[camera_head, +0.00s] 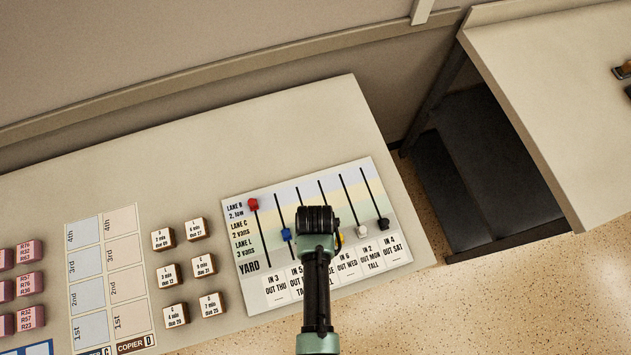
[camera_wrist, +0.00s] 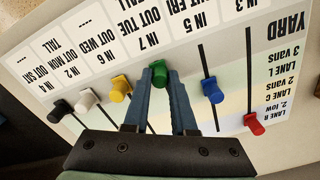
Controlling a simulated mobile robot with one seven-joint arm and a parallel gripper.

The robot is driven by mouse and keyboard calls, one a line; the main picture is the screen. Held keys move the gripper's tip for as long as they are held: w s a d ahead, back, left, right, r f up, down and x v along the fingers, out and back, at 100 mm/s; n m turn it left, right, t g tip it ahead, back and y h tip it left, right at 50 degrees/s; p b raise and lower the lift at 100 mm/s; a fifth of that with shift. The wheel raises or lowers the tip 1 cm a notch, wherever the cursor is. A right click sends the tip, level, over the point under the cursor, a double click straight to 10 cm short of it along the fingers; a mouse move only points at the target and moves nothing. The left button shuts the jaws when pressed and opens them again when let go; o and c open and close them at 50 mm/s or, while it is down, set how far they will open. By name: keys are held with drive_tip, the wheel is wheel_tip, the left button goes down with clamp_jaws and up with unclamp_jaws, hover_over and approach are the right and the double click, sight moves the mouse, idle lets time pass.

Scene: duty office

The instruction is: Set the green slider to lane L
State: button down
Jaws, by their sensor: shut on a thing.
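The green slider (camera_wrist: 158,70) is between the fingertips of my gripper (camera_wrist: 161,76) in the wrist view. The fingers are shut on its knob. It is at the yard end of its slot, in line with the yellow slider, above the IN 7 label. In the head view my gripper hides the green slider. The lane panel (camera_head: 270,290) has rows marked lane B, lane C, lane L and yard, with lane L just above yard.
The blue slider (camera_head: 286,234) is in about the lane L row, left of my gripper. The red slider (camera_head: 253,204) is at lane B. The yellow (camera_wrist: 121,88), white (camera_head: 363,231) and black (camera_head: 383,224) sliders are in the yard row. Small blocks (camera_head: 165,238) stand to the left.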

drive_tip(key=w, duration=0.1)
drive_tip(key=w+a+b, duration=0.1)
drive_tip(key=w, duration=0.1)
drive_tip(key=w+b, duration=0.1)
drive_tip(key=w, duration=0.1)
drive_tip(key=shift+a, duration=0.25)
drive_tip(key=shift+s, duration=0.1)
drive_tip(key=c, duration=0.7)
unclamp_jaws()
wheel_tip(320, 180, up, 13)
